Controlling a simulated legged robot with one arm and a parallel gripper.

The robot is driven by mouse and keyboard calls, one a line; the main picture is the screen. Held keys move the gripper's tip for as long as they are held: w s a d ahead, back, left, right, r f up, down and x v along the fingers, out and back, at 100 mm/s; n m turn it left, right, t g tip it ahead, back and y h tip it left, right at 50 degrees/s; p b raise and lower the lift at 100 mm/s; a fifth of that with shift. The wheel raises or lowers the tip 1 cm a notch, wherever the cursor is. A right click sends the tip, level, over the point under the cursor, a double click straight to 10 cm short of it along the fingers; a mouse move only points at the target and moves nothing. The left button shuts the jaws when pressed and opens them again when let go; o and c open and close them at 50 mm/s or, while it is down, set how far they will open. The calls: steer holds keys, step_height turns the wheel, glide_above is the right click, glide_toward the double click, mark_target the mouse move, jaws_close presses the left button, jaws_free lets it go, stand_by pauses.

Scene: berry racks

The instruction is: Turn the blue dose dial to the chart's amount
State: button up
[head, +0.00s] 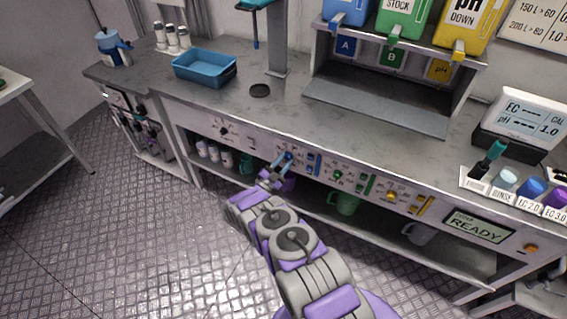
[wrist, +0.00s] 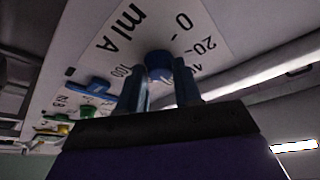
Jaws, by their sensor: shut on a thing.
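The blue dose dial (head: 288,156) is on the front panel of the bench. In the wrist view the blue dial (wrist: 158,60) sits on a white scale plate (wrist: 200,22) reading "ml A", with 0, 20 and 100 legible. My gripper (head: 279,166) is at the dial in the head view. In the wrist view its two blue fingers (wrist: 159,76) stand on either side of the dial, shut on it. The dial's pointer is not clear. The white chart (head: 537,27) is at the top right, partly cut off; lines starting "150 L" and "200 L" show.
A green dial (head: 338,175) and a yellow dial (head: 391,195) lie farther right on the panel. A display (head: 478,227) reads "READY". Blue, green and yellow containers hang above the bench. A blue tray (head: 205,68) stands at the left. The floor before the bench is clear.

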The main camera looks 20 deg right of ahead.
steer(key=shift+w+a+r+m+g, duration=0.1)
steer(key=shift+m+g, duration=0.2)
steer(key=shift+m, duration=0.45)
steer(key=shift+w+r+m+g, duration=0.1)
steer(key=shift+m+g, duration=0.2)
steer(key=shift+m, duration=0.45)
steer(key=o, duration=1)
steer(key=shift+f, duration=0.15)
steer(key=shift+o, duration=0.2)
steer(key=shift+s, duration=0.1)
